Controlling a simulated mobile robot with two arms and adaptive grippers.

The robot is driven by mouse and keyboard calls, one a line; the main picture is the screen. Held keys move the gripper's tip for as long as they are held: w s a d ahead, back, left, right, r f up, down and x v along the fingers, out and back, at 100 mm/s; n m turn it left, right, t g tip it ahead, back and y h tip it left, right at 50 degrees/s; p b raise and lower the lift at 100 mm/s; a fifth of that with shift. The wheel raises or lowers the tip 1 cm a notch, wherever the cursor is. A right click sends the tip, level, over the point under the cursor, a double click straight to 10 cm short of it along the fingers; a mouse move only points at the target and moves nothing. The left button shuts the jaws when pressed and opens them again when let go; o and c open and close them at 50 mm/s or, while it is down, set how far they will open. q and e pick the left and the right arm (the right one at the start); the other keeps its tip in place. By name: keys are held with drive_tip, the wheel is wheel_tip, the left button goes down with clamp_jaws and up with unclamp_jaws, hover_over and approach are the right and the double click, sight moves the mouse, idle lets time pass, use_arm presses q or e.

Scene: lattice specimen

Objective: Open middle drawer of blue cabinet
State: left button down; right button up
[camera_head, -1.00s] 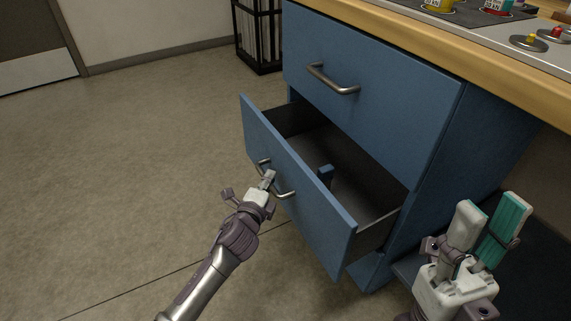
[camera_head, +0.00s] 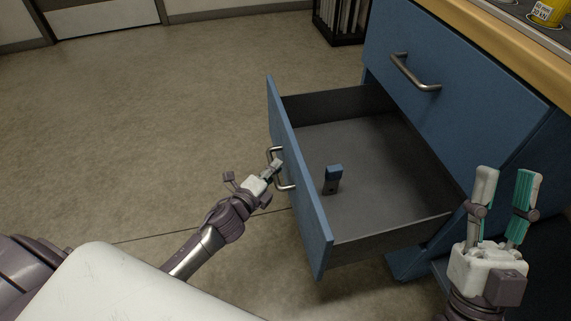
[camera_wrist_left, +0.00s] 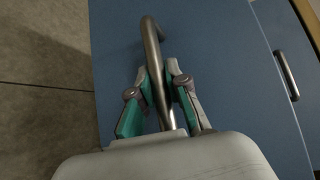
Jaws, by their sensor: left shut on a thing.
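The blue cabinet (camera_head: 465,85) stands at the right in the head view. Its drawer (camera_head: 300,190), below the one with the upper handle (camera_head: 415,75), is pulled well out. My left gripper (camera_head: 274,170) is shut on this drawer's metal handle (camera_head: 285,183). In the left wrist view the handle (camera_wrist_left: 152,40) runs between the two fingers of the left gripper (camera_wrist_left: 160,80). My right gripper (camera_head: 505,185) is open and empty in front of the cabinet's right part, with its fingers pointing up.
A small blue and dark object (camera_head: 333,178) stands inside the open drawer. A wooden worktop edge (camera_head: 495,35) runs above the cabinet. A black rack (camera_head: 340,20) stands behind it. The floor (camera_head: 170,110) to the left is clear.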

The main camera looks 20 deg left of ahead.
use_arm(q)
drive_tip(key=shift+s+a, duration=0.3)
drive_tip(key=shift+a, duration=0.15)
use_arm(e)
drive_tip(key=shift+w+f+g, duration=0.3)
drive_tip(key=shift+w, duration=0.1)
use_arm(q)
drive_tip(key=c, duration=1.1)
unclamp_jaws()
drive_tip(key=shift+c, duration=0.2)
use_arm(e)
drive_tip(key=shift+a, duration=0.1)
use_arm(q)
drive_tip(key=s+a+r, duration=0.1)
drive_tip(key=s, duration=1)
drive_tip(key=shift+s+a+r, duration=0.35)
drive_tip(key=shift+s, duration=0.05)
